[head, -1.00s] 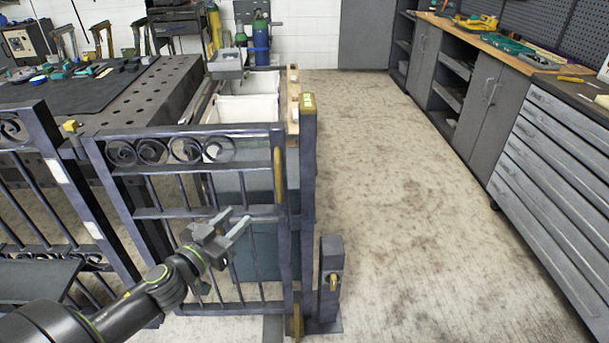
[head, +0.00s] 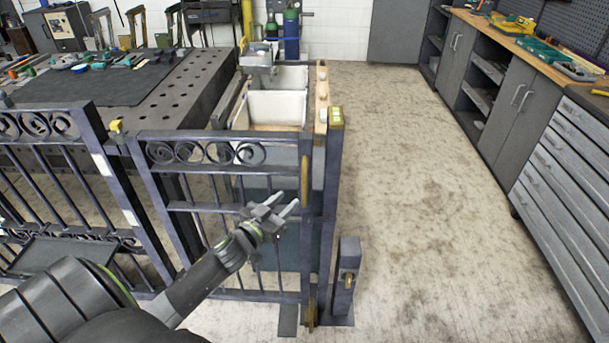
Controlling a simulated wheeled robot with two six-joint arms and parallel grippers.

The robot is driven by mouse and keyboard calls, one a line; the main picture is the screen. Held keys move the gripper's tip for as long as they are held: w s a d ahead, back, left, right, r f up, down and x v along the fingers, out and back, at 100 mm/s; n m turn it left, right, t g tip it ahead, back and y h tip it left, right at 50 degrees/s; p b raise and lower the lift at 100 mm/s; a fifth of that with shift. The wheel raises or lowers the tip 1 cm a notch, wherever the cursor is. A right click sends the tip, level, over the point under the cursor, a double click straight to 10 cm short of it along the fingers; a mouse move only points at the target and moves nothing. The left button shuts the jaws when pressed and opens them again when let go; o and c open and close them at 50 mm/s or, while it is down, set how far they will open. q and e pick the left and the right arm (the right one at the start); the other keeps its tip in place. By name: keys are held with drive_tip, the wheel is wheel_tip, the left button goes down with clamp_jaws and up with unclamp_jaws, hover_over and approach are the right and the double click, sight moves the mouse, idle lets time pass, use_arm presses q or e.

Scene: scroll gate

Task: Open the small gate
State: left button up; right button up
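The small gate (head: 232,206) is a dark blue-grey barred panel with a row of scrolls along its top. It stands in the middle of the head view, and its right edge is against the tall post (head: 329,210), so it looks shut. A brass upright handle (head: 305,180) is on the gate's right edge. My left gripper (head: 284,204) is in front of the gate, just below and left of the handle. Its two fingers are apart with nothing between them, and it looks clear of the handle. My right gripper is out of view.
A fixed scroll fence (head: 50,165) stands left of the gate. A short post (head: 346,277) with a brass fitting is at lower right. Behind the gate are a perforated workbench (head: 205,85) and white bins (head: 275,108). The floor (head: 430,200) to the right is open, up to grey cabinets.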

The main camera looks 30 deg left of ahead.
sight(303, 185)
use_arm(q)
drive_tip(key=w, duration=0.6)
drive_tip(key=w+p, duration=0.1)
drive_tip(key=w, duration=0.2)
drive_tip(key=shift+d, duration=0.25)
clamp_jaws()
